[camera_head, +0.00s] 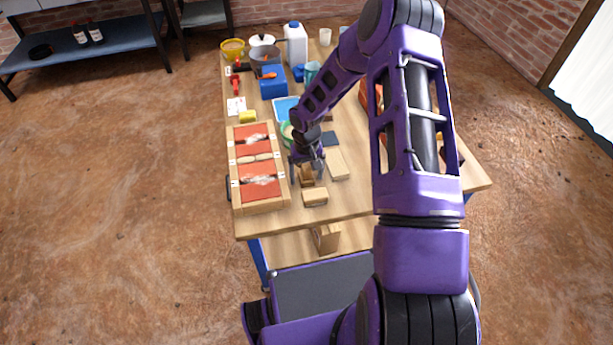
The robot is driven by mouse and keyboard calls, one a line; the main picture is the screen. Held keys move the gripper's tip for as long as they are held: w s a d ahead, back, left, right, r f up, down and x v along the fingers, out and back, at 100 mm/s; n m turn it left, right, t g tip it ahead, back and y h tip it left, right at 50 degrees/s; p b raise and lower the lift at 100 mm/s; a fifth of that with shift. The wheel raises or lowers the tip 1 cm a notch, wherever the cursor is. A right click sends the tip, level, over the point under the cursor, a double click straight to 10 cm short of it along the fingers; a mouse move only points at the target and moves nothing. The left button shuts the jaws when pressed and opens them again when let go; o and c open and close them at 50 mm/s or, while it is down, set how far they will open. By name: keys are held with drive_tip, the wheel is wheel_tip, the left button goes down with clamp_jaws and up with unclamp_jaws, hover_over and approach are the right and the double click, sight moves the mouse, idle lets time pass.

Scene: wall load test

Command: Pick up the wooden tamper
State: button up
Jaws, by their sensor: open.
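My gripper (306,172) points down over the wooden table, right of the framed panel. Its jaws are open, with one finger on each side of a small brown wooden piece (307,179), which may be the wooden tamper. The view is too small to be sure of this or to tell whether the fingers touch it. A paler wooden block (315,197) lies just in front of it, nearer the table's front edge. The gripper hides part of the brown piece.
A wooden frame with red panels (258,190) lies close on the left. A flat wooden board (338,164) lies close on the right. A green bowl (285,131) sits behind, near a blue tray (285,107). A white jug (295,45) and several containers crowd the far end. My arm hides the table's right side.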

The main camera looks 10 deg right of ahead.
sight(307, 167)
drive_tip(key=shift+r, duration=0.1)
drive_tip(key=c, duration=1.4)
wheel_tip(307, 167, up, 10)
drive_tip(key=shift+p, duration=0.85)
